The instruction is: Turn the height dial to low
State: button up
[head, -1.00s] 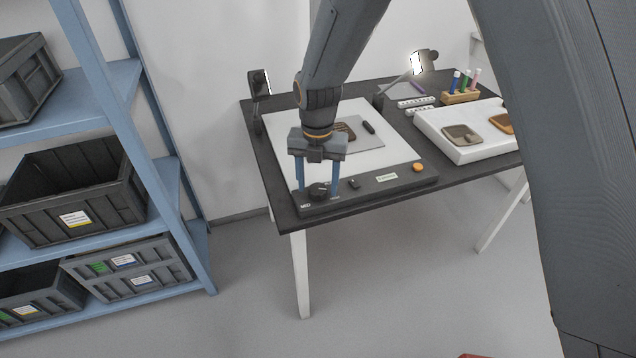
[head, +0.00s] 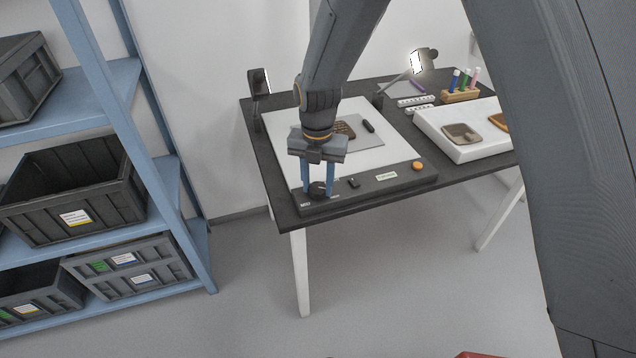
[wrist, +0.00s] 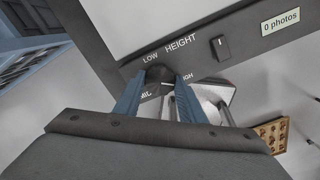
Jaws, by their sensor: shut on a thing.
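The height dial (head: 317,189) is a small black knob on the dark front strip of the white-topped board, near its left corner. In the wrist view the dial (wrist: 159,74) sits among the labels LOW, MID and a partly covered HIGH, under the word HEIGHT. My gripper (head: 318,190) points down over it, its two blue fingers shut on the knob's sides. In the wrist view my gripper (wrist: 158,88) has one finger at each side of the knob. I cannot tell which label the dial points to.
On the same strip are a small black switch (wrist: 221,47), a "0 photos" display (wrist: 281,21) and an orange button (head: 417,166). A dark sherd (head: 345,129) and a black pen-like item (head: 368,127) lie on the board. A blue shelf (head: 150,150) stands left.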

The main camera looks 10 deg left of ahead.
jog(key=m, duration=0.5)
jog(key=shift+m+p, duration=0.35)
jog(key=shift+m, duration=0.05)
jog(key=m+p, duration=0.1)
jog(key=m, duration=1)
jog(key=shift+m+p, duration=0.35)
jog(key=shift+m, duration=0.05)
jog(key=m+p, duration=0.1)
jog(key=m, duration=0.5)
jog(key=m+p, duration=0.1)
jog(key=m, duration=0.6)
jog(key=shift+w+r+m, duration=0.1)
jog(key=shift+m, duration=0.2)
jog(key=m+p, duration=0.1)
jog(key=m, duration=0.9)
jog(key=shift+m+p, duration=0.75)
jog(key=shift+m, duration=2.15)
